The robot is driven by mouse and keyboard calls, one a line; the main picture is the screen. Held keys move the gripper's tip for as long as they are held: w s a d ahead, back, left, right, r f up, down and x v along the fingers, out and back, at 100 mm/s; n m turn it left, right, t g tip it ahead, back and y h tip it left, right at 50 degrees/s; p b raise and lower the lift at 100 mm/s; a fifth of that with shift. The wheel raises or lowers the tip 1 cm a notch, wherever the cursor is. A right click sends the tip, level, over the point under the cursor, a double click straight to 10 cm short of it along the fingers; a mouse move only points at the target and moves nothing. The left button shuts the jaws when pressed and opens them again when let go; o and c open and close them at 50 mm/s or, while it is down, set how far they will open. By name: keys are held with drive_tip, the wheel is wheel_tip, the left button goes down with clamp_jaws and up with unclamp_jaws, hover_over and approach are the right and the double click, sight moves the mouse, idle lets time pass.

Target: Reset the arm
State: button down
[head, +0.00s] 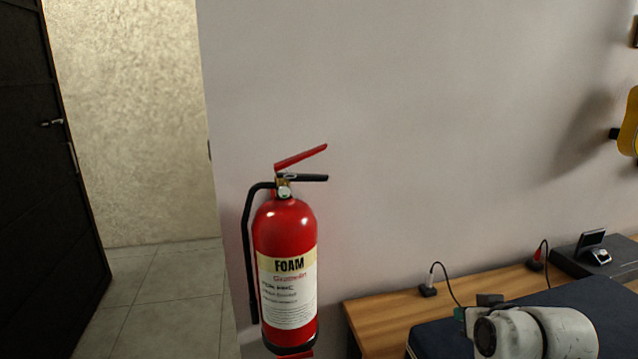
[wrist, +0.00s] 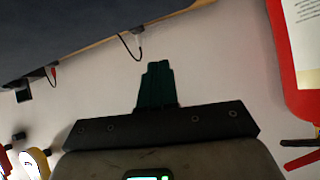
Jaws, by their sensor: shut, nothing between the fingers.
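My gripper (wrist: 157,66) shows in the wrist view with its dark green fingers together and nothing between them. It is in front of the pale wall, with the picture turned upside down: the desk edge is at the top and the red fire extinguisher at the right. In the head view, white links of my arm (head: 535,333) show at the lower right, in front of the desk. I cannot make out the fingers clearly there.
The red foam extinguisher (head: 286,240) is against the wall at the middle. A wooden desk (head: 385,318) with a dark blue covering, cables and a black device (head: 595,250) stands at the right. A dark door (head: 45,150) stands open at the left, with clear tiled floor beside it.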

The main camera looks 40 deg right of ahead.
drive_tip(key=a+f+n, duration=0.1)
drive_tip(key=a, duration=0.1)
drive_tip(key=w+a+f+n+y, duration=0.1)
drive_tip(key=a+f, duration=0.1)
drive_tip(key=w+a+f+g+y, duration=0.1)
drive_tip(key=f, duration=0.1)
drive_tip(key=shift+a+f+n, duration=0.25)
drive_tip(key=shift+a+n, duration=0.15)
drive_tip(key=a+f, duration=0.2)
drive_tip(key=a+f+n+g+y, duration=0.1)
drive_tip(key=a+f, duration=0.1)
drive_tip(key=a+f+n+g, duration=0.1)
drive_tip(key=a+f, duration=0.1)
drive_tip(key=shift+s+a+y, duration=0.3)
drive_tip(key=s+a+f+n+g+y, duration=0.1)
drive_tip(key=s+a+f, duration=0.3)
drive_tip(key=a, duration=0.4)
drive_tip(key=s+a+f+n+g+y, duration=0.1)
drive_tip(key=s+a+f+n+g, duration=0.1)
drive_tip(key=a+f, duration=0.4)
drive_tip(key=shift+s+a+f+n+g+y, duration=0.35)
drive_tip(key=shift+s+a+g, duration=0.25)
drive_tip(key=shift+s+a, duration=0.5)
drive_tip(key=shift+d, duration=0.1)
